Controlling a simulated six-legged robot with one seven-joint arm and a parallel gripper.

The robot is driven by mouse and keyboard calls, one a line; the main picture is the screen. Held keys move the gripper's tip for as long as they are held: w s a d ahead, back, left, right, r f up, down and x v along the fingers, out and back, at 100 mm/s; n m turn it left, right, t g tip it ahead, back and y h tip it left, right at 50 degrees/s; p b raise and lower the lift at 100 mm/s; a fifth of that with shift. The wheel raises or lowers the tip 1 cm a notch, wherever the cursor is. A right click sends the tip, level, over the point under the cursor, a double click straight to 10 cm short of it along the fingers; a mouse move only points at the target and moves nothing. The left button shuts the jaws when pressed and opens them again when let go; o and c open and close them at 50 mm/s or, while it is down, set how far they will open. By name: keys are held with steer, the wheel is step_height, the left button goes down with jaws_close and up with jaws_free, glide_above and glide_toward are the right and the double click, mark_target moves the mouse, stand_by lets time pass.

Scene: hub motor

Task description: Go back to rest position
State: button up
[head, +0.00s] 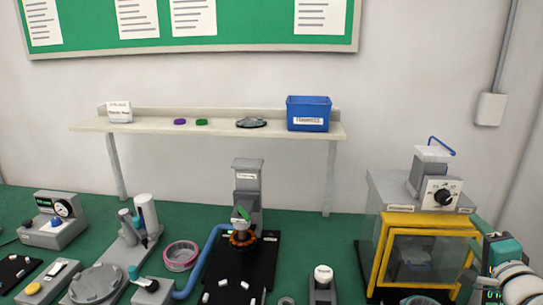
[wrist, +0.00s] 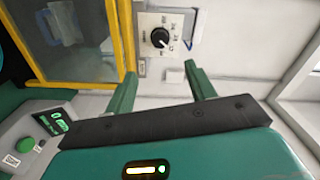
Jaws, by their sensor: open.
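My gripper (wrist: 163,82) shows in the wrist view with its two green fingers spread apart and nothing between them. Beyond the fingertips is a white panel with a black dial (wrist: 160,38), which looks apart from them. In the head view my arm is at the lower right edge, beside the yellow-framed cabinet (head: 378,262); the fingers are hard to make out there. The same dial (head: 444,197) sits on a unit on top of the cabinet.
A green bench carries a black-based stand (head: 247,172) with an orange-ringed part, a pink tape roll (head: 181,256) and grey fixtures at left. A shelf (head: 215,127) holds a blue bin (head: 308,113). A device with a green button (wrist: 25,145) is at the wrist view's lower left.

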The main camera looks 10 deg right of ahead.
steer(key=w+a+n+g, duration=0.4)
steer(key=a+n+g, duration=0.25)
steer(key=a, duration=0.95)
steer(key=s+a+f+n+g+y, duration=0.2)
steer(key=s+a+n, duration=0.3)
steer(key=a, duration=0.6)
steer(key=s+a+f+n+g+y, duration=0.3)
steer(key=s+a+n, duration=0.3)
steer(key=a, duration=0.4)
steer(key=shift+s+a+f+n+y, duration=0.25)
steer(key=shift+a+f+n, duration=0.2)
steer(key=shift+f, duration=0.25)
steer(key=shift+d, duration=0.1)
steer(key=c, duration=0.4)
steer(key=shift+d, duration=0.15)
